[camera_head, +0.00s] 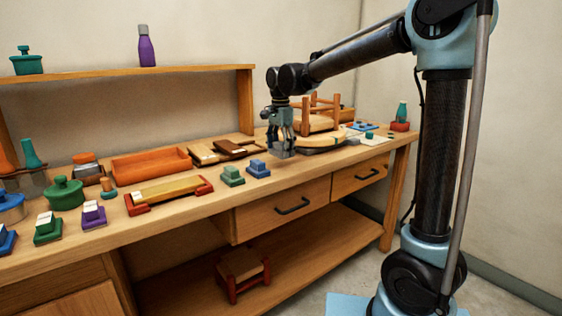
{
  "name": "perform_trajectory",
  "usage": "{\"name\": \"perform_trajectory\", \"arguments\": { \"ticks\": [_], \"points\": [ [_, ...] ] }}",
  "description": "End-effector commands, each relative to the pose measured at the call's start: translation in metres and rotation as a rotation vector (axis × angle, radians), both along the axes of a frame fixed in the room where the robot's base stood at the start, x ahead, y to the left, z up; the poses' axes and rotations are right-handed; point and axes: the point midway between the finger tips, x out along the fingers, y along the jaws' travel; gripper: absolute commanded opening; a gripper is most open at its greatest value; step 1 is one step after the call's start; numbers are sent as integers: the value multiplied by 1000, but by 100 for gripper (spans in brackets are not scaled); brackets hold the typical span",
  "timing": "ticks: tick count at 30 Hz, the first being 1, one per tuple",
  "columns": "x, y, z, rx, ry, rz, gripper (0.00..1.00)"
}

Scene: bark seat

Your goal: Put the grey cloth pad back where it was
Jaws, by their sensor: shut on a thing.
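My gripper (281,147) is over the right part of the workbench, pointing down. It is shut on a small grey piece (284,154), which looks like the grey cloth pad. A blue block stack (258,169) and a green block stack (232,176) stand to the left of my gripper.
A small upturned wooden stool (317,121) and a round board (324,140) are just right of my gripper. An orange tray (152,166), a yellow block in red holders (168,190) and a green pot (65,193) stand left. Some bare benchtop lies along the front edge.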

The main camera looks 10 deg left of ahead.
Motion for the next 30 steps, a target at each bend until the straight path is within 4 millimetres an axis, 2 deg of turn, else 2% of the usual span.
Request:
{"name": "perform_trajectory", "arguments": {
  "ticks": [5,12,23,24,25,26,30],
  "points": [
    [0,0,-11,0,0,0,44],
    [0,0,-41,0,0,0,44],
    [0,0,-46,0,0,0,44],
    [0,0,-46,0,0,0,77],
    [0,0,-46,0,0,0,84],
    [0,0,-46,0,0,0,90],
    [0,0,-45,0,0,0,90]
  ]
}}
